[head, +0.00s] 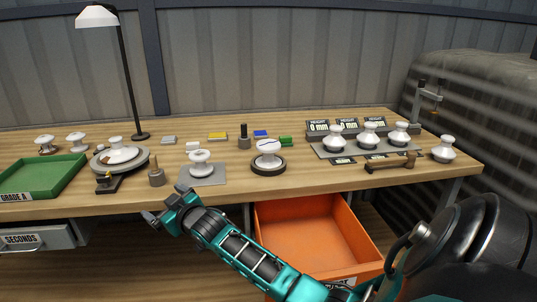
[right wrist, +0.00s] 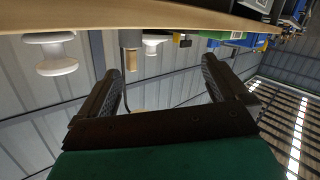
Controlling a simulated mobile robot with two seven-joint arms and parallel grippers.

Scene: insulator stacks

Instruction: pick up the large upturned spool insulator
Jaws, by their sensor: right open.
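Several white spool insulators stand on the wooden bench. One (head: 200,160) is on a grey plate near the front edge. Another, with a dark mark on its top (head: 268,153), is on a round black base to its right. I cannot tell for sure which one is the large upturned spool. My right gripper (head: 165,205) is open and empty at the bench's front edge, below and left of the grey plate. In the right wrist view its fingers (right wrist: 172,88) are spread with nothing between them; a white spool (right wrist: 58,66) shows left of them, upside down. My left gripper is out of view.
A green tray (head: 45,178) and a round stand (head: 135,164) holding a spool are at left. A peg (head: 156,177) stands near the gripper. An open orange drawer (head: 310,225) juts out below the bench. Height gauges with several spools are at right.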

